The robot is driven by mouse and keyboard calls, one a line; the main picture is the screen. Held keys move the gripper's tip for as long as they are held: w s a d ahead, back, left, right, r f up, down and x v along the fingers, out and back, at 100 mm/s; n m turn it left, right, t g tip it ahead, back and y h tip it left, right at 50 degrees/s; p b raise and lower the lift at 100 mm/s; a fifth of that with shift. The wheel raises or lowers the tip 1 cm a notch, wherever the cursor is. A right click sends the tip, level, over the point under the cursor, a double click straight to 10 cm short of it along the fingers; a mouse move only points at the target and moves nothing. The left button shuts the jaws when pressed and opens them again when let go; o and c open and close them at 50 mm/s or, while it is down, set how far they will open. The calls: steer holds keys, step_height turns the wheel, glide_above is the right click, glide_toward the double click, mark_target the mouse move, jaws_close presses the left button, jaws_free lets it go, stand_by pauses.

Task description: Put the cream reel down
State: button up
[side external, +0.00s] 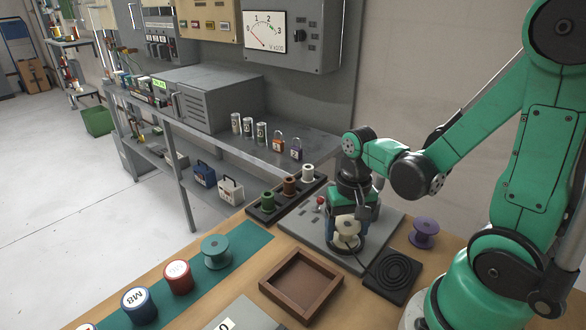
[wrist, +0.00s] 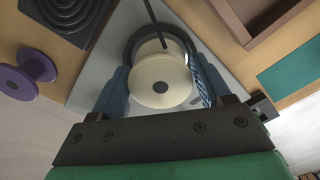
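The cream reel (side external: 348,224) is low over the grey plate (side external: 305,231), above or on a dark round piece. In the wrist view the cream reel (wrist: 160,82) has its round end facing the camera, with a dark hole in the middle. My gripper (side external: 350,215) points down around it. In the wrist view the two blue fingers of my gripper (wrist: 162,75) flank the reel, left and right. I cannot tell whether they press on it. A dark curved piece (wrist: 158,30) arches around the reel's far side. The reel's underside contact is hidden.
A purple reel (side external: 424,234) and a black ringed pad (side external: 392,275) are close to the right. A brown tray (side external: 302,284) is in front. A dark rack (side external: 264,212) holds green, brown and white reels. A teal reel (side external: 215,250) stands on a green strip.

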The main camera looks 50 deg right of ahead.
mark_target(347, 225)
steer(key=shift+o, duration=1)
step_height(347, 225, up, 12)
steer(key=w+a+f+n+t, duration=0.1)
steer(key=w+a+n+t, duration=0.3)
steer(key=a+n+t, duration=0.2)
steer(key=shift+w+a+f+n+t, duration=0.25)
steer(key=shift+n+t, duration=0.35)
steer(key=shift+n, duration=0.3)
steer(key=shift+s, duration=0.1)
